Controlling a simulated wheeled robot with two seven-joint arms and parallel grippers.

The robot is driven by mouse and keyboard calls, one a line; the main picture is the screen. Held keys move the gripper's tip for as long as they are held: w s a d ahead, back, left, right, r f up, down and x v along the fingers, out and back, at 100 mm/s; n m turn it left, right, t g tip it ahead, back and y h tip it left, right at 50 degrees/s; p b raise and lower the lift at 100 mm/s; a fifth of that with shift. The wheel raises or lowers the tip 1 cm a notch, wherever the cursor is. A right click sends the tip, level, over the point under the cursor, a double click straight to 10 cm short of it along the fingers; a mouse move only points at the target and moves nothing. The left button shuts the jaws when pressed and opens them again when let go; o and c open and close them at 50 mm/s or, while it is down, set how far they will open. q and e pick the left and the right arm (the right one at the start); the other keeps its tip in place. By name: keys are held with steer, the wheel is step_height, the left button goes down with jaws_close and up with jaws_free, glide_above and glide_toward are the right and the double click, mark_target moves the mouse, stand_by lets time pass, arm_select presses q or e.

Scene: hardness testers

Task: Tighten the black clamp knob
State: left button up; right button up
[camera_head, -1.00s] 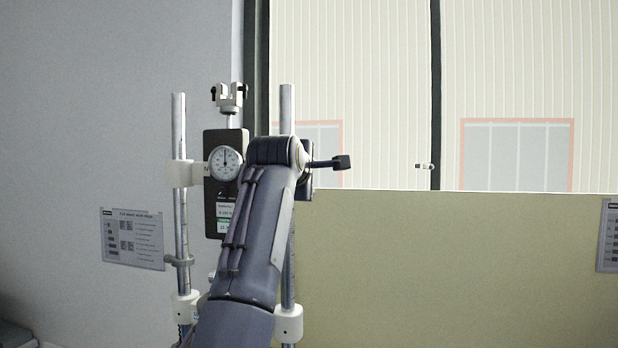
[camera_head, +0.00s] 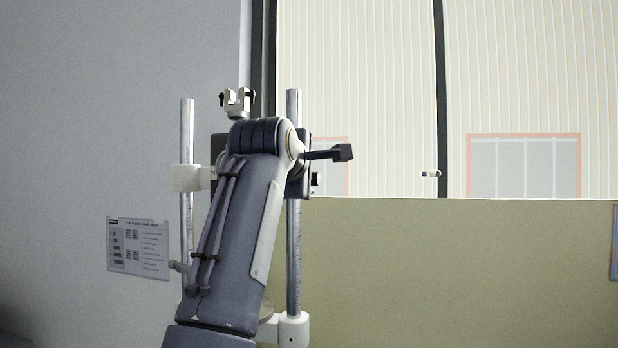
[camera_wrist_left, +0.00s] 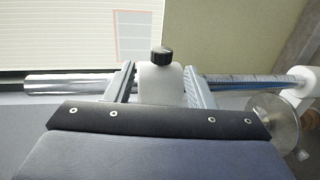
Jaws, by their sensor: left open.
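In the left wrist view, the black clamp knob (camera_wrist_left: 161,56) stands out of a white clamp block (camera_wrist_left: 160,84) on a shiny metal rod (camera_wrist_left: 65,82). My left gripper (camera_wrist_left: 158,71) is open, with one finger on each side of the block and the knob beyond, near the fingertip ends. I cannot tell whether the fingers touch the block. In the head view my left arm covers the gripper and most of the tester. A small dark part (camera_head: 314,180) shows right of the arm; I cannot tell whether it is the knob. My right gripper is not in view.
The tester's left post (camera_head: 187,130) and right post (camera_head: 294,255) stand on either side of my arm. A white fork-like head (camera_head: 237,101) rises above. A clear round disc (camera_wrist_left: 274,122) is at the right in the wrist view. A printed sheet (camera_head: 138,248) hangs at left.

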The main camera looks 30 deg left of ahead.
mark_target(313, 178)
arm_select(q)
steer(key=w+t, duration=0.1)
steer(key=w+a+f+t+y+p, duration=0.1)
steer(key=w, duration=0.1)
steer(key=w+t+p, duration=0.1)
steer(key=w+t, duration=0.1)
steer(key=shift+w+a+f, duration=0.15)
steer(key=shift+a+f, duration=0.05)
steer(key=shift+a, duration=0.1)
steer(key=shift+w+a+r+p, duration=0.15)
steer(key=shift+w+p, duration=0.25)
steer(key=shift+w, duration=0.6)
